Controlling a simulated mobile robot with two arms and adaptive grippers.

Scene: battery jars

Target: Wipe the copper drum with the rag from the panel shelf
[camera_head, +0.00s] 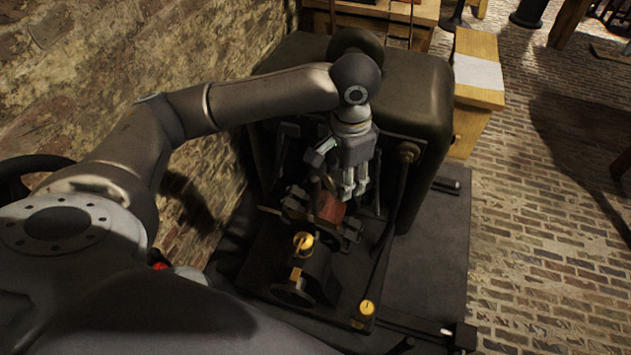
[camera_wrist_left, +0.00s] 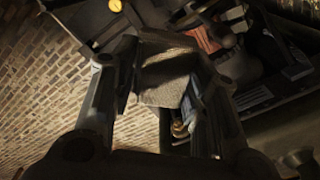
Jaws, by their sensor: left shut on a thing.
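My left gripper (camera_head: 350,190) reaches down in front of the big dark machine housing. In the left wrist view its fingers (camera_wrist_left: 160,62) are shut on a grey-beige rag (camera_wrist_left: 166,84), which hangs between them. I cannot make out the rag in the head view. The copper drum (camera_head: 329,208) is a reddish-brown cylinder in the machine, just below and to the left of the fingertips. It also shows in the left wrist view (camera_wrist_left: 206,39), beyond the fingers and apart from the rag. I cannot tell which part is the panel shelf. My right gripper is not in view.
The dark machine housing (camera_head: 410,95) stands behind the drum. A yellow-capped motor (camera_head: 303,243) sits in front of the drum, and a yellow knob (camera_head: 367,307) lies further front. A brick wall (camera_head: 110,85) runs along the left. The brick floor at right is open.

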